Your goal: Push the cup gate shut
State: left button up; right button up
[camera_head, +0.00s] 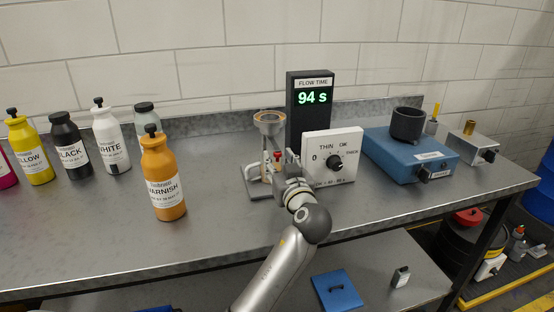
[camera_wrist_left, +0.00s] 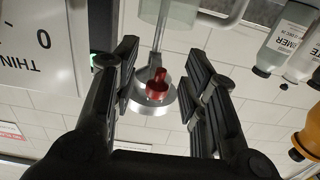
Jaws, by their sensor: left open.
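The flow cup (camera_head: 270,124) sits on its stand, whose base (camera_head: 256,186) rests on the bench left of the white dial box. The cup gate's red knob (camera_head: 277,155) shows below the cup. In the left wrist view the red knob (camera_wrist_left: 157,83) lies in front of a round metal disc (camera_wrist_left: 154,103), between the black fingers. My left gripper (camera_head: 281,166) is open at the stand, close to the knob, and its fingers (camera_wrist_left: 165,82) are well apart. Contact cannot be told. The gripper partly hides the lower stand. My right gripper is not in view.
The dial box (camera_head: 330,158) stands close right of my gripper, before the black timer (camera_head: 309,98) reading 94 s. The orange varnish bottle (camera_head: 162,180) and several ink bottles stand left. A blue device (camera_head: 405,157) stands right. The front bench middle is clear.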

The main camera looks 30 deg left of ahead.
pick_arm(q)
jog(key=v, duration=1)
jog(key=shift+d, duration=0.1)
